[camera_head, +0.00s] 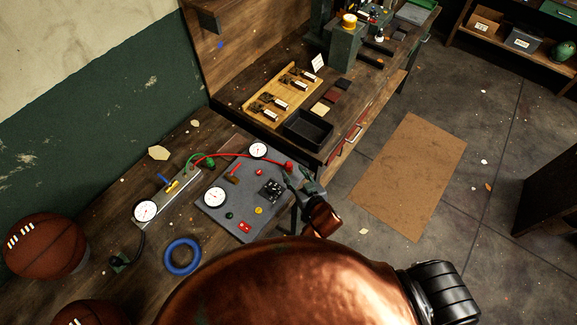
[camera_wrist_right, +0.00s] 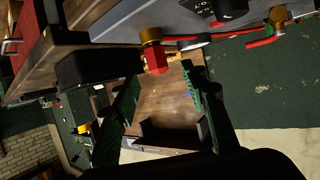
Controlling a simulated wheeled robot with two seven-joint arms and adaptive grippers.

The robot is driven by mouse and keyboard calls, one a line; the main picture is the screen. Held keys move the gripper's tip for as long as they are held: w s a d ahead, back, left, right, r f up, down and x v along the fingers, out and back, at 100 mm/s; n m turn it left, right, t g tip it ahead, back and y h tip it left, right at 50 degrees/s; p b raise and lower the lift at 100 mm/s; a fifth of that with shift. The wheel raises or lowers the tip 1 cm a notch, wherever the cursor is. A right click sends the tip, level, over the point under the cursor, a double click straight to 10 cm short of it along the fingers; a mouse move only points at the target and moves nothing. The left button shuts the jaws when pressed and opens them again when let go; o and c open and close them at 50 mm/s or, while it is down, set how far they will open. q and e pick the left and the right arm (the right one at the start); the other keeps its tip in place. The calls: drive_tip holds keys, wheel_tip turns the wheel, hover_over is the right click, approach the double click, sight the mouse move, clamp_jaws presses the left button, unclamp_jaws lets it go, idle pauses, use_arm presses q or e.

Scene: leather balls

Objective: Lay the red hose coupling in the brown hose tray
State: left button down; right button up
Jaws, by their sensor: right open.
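The red hose coupling (camera_head: 288,166) sits at the right end of a red hose (camera_head: 240,156), by the far right edge of a grey gauge panel (camera_head: 227,208). In the right wrist view the red coupling (camera_wrist_right: 155,60) hangs below a brass fitting, near the gap between my green fingers. My right gripper (camera_head: 297,179) is open, right beside the coupling; I cannot tell whether it touches. A flat reddish-brown piece (camera_head: 232,144) behind the panel may be the brown hose tray; it is partly hidden. My left gripper is not in view.
A black bin (camera_head: 308,129) and a wooden tool board (camera_head: 281,96) stand on the bench beyond. A blue ring (camera_head: 182,256), a gauge block (camera_head: 165,195) and leather balls (camera_head: 45,246) lie to the left. Floor to the right holds a brown mat (camera_head: 410,176).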

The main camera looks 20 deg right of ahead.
sight(290, 166)
drive_tip(key=x, duration=0.6)
drive_tip(key=shift+w, duration=0.35)
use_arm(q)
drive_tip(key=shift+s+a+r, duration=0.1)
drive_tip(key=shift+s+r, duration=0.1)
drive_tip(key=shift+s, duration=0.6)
use_arm(e)
drive_tip(key=shift+s, duration=0.1)
drive_tip(key=shift+c, duration=0.5)
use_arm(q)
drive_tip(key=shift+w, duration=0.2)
use_arm(e)
clamp_jaws()
